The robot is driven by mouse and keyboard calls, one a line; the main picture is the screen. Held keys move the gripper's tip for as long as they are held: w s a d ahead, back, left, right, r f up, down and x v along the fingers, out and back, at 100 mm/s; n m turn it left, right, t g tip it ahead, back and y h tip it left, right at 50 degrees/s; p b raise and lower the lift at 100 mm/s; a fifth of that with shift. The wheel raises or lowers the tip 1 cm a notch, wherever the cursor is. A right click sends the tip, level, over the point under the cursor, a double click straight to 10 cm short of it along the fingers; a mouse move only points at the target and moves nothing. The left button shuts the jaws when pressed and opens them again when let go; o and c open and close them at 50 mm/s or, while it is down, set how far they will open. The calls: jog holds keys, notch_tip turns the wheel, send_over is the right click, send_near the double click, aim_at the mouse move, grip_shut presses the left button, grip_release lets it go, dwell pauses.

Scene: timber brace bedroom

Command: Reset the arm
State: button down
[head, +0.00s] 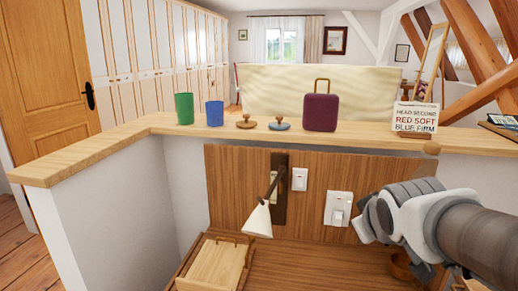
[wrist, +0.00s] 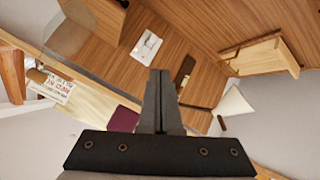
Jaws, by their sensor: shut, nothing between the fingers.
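My arm (head: 465,238) reaches in from the lower right in the head view, its grey wrist joint bent in front of the wooden wall panel, below the right part of the ledge. My gripper (wrist: 160,74) shows in the wrist view with its two dark fingers together and nothing between them. Its fingertips are hard to make out in the head view. In the wrist view the panel, wall switch and lamp appear beyond the fingers, tilted. I see no contact between the fingers and anything.
The wooden ledge (head: 160,126) carries a green cup (head: 184,108), a blue cup (head: 214,113), two small knobbed items, a purple suitcase-like object (head: 320,112) and a lettered sign (head: 415,117). A wall lamp (head: 259,219) and switches (head: 338,209) are on the panel. A wooden box (head: 215,264) stands below.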

jog(key=s+a+f+m+g+y+p, duration=0.1)
jog(key=s+a+m+g, duration=0.15)
jog(key=s, duration=0.55)
jog(key=s+a+f+m+g+y+p, duration=0.15)
jog(key=s+a, duration=0.25)
jog(key=s, duration=0.4)
notch_tip(320, 180, up, 19)
jog(key=p, duration=1.7)
jog(key=shift+w+d+f+h+p, duration=0.2)
jog(key=shift+w+d+h+p, duration=0.15)
